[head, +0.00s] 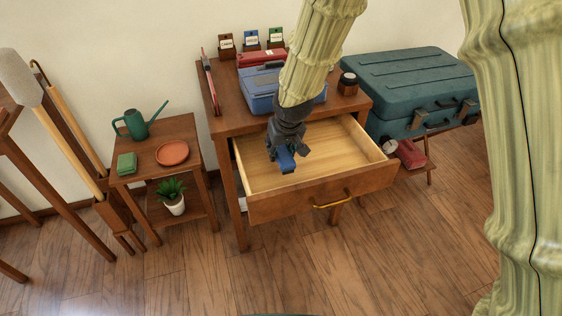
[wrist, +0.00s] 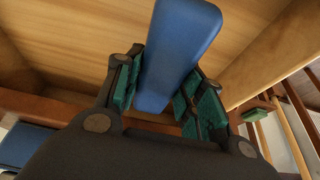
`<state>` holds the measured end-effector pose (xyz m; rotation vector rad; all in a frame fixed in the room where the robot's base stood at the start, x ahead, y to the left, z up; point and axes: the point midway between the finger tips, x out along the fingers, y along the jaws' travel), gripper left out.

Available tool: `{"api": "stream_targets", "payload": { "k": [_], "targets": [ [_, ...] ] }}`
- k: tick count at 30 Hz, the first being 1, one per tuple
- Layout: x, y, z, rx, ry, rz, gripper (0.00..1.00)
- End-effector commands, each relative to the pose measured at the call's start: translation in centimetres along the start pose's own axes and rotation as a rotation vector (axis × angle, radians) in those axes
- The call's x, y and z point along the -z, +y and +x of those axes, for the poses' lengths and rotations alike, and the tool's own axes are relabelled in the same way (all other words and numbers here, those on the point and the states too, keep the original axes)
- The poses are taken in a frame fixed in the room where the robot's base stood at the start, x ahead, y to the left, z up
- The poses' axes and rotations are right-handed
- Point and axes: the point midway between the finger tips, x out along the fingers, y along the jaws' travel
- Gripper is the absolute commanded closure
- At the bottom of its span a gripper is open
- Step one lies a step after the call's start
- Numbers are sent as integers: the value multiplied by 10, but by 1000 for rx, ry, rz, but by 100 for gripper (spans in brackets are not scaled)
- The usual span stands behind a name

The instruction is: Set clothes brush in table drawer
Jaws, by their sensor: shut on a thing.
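The clothes brush (wrist: 178,50) is a blue, rounded bar between the green finger pads in the wrist view. It also shows as a small blue piece in the head view (head: 286,161). My gripper (head: 284,150) is shut on it and holds it over the drawer, toward its left side. The table drawer (head: 330,198) is pulled out, with a pale wooden inside and a brass handle. The part of the drawer floor in view is bare. Whether the brush touches the floor I cannot tell.
The wooden table (head: 228,122) above the drawer bears a blue case (head: 262,90) and a dark jar (head: 348,83). A small side table (head: 188,130) with a watering can (head: 138,124) stands left. A teal suitcase (head: 410,85) lies right. The floor in front is clear.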

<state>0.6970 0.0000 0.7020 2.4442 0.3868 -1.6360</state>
Motion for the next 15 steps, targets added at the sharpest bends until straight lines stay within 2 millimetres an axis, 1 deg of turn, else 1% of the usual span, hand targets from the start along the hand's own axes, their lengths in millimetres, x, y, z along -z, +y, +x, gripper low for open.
{"api": "stream_targets", "payload": {
  "k": [5,12,15],
  "targets": [
    [-3,0,8,0,1,0,87],
    [-15,0,37,0,0,0,87],
    [-18,0,44,0,0,0,87]
  ]
}}
